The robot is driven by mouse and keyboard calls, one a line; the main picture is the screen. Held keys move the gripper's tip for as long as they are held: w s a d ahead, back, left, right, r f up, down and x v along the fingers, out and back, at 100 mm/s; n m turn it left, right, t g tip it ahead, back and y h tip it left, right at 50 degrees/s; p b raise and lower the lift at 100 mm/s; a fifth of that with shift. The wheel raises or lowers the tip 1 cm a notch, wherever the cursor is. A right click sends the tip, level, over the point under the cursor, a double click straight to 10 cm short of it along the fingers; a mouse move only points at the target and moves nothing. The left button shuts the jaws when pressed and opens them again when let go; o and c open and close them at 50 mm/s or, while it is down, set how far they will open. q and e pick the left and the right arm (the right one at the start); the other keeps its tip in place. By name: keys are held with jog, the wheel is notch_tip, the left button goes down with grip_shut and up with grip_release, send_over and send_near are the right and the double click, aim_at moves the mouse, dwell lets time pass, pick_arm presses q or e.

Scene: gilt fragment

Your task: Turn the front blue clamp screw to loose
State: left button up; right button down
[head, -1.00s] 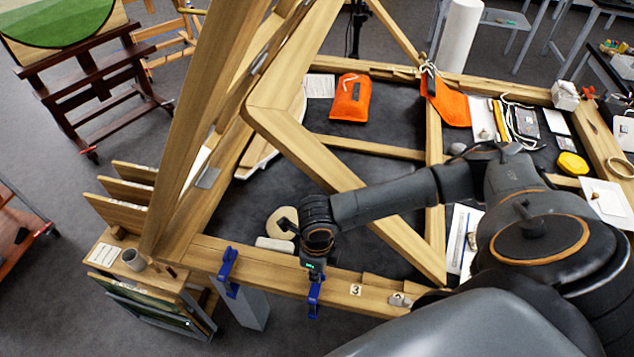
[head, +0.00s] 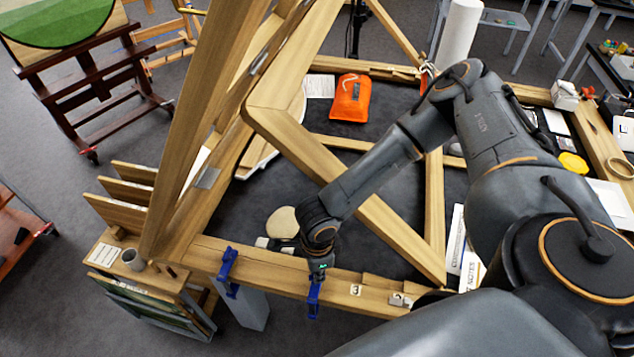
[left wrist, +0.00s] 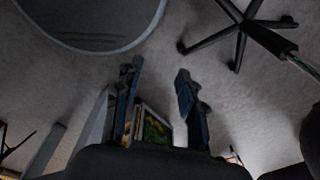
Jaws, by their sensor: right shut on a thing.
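Two blue clamps sit on the front wooden beam (head: 270,268). One blue clamp (head: 228,266) is further left and free. The other, nearer blue clamp (head: 314,300) is right of it, below my right gripper (head: 318,274). My right gripper points down at the top of this clamp and is shut on its screw; the fingertips and the screw are small and mostly hidden, so the screw's turn cannot be read. My left gripper (left wrist: 158,72) shows only in the left wrist view, open and empty above the grey floor.
My right arm reaches across the wooden frame and hides part of it. An orange pouch (head: 350,97) lies inside the frame. A small cup (head: 132,259) stands on a low rack at left. Number tag 3 (head: 356,290) sits right of the clamp.

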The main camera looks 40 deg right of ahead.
jog(key=shift+w+n, duration=0.1)
jog(key=shift+n, duration=0.3)
dwell(0.4)
jog(key=c, duration=1.4)
grip_release()
notch_tip(320, 180, up, 7)
jog(key=shift+r, duration=0.3)
jog(key=shift+o, duration=0.3)
